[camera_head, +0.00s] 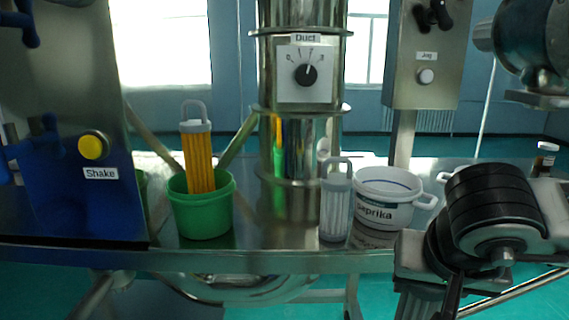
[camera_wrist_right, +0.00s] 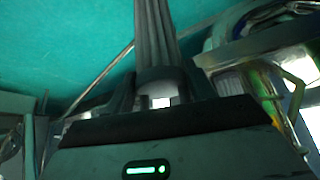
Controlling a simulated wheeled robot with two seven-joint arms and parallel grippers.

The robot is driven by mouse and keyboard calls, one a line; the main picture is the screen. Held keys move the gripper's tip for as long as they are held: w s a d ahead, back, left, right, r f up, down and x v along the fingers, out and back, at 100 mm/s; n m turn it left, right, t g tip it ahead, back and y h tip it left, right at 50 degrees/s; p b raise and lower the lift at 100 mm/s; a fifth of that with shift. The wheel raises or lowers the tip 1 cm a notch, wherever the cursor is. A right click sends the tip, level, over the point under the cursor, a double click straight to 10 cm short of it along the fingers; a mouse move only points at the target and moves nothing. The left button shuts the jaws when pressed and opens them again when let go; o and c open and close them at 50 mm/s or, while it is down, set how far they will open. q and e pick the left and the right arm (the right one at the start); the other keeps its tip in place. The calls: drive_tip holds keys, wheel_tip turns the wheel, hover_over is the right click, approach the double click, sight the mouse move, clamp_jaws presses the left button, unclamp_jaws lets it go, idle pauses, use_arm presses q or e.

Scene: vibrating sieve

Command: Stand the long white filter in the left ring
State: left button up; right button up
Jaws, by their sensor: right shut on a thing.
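My right gripper (camera_head: 422,284) is low at the right of the head view, in front of the table edge. In the right wrist view it is shut on a long ribbed filter (camera_wrist_right: 158,35), which looks grey in shadow and runs away from the fingers. In the head view only a small ribbed part of it shows below the gripper. A white filter with a grey handled cap (camera_head: 336,200) stands upright on the table beside the paprika tub. I cannot make out the left ring in either view. My left gripper is not in view.
A green bucket (camera_head: 202,212) holds a yellow filter (camera_head: 198,160). The metal duct column (camera_head: 300,140) stands mid-table, with the paprika tub (camera_head: 385,200) to its right. The Shake panel (camera_head: 75,120) is at left and the Jog box (camera_head: 428,60) at right. A small brown bottle (camera_head: 544,160) is far right.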

wheel_tip(320, 180, down, 12)
drive_tip(key=n+y, duration=0.1)
drive_tip(key=n, duration=0.2)
drive_tip(key=shift+s+r+y, duration=0.15)
drive_tip(key=shift+s+y, duration=0.25)
drive_tip(key=shift+s, duration=0.05)
